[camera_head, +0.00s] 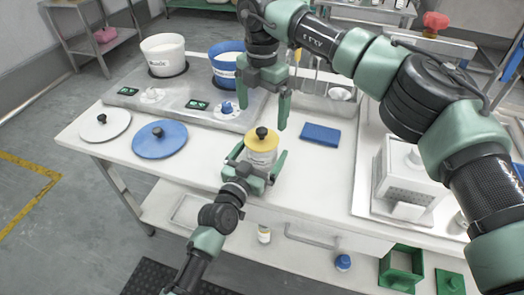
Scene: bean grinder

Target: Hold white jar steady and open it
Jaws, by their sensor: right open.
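The white jar (261,158) stands upright on the white table near its front edge. Its yellow lid (255,142) with a black knob (262,132) is on top. My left gripper (261,159) reaches in from the front, low down, with one finger on each side of the jar. I cannot tell if its fingers press on the jar. My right gripper (263,108) points down above and just behind the jar. It is open and empty, with its fingers apart and clear of the lid.
A blue lid (160,145) and a white lid (105,130) lie at the left. Two pots, white (163,62) and blue (222,70), stand on the grey unit behind. A blue block (320,134) lies right of the jar. A white grinder-like box (405,180) stands farther right.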

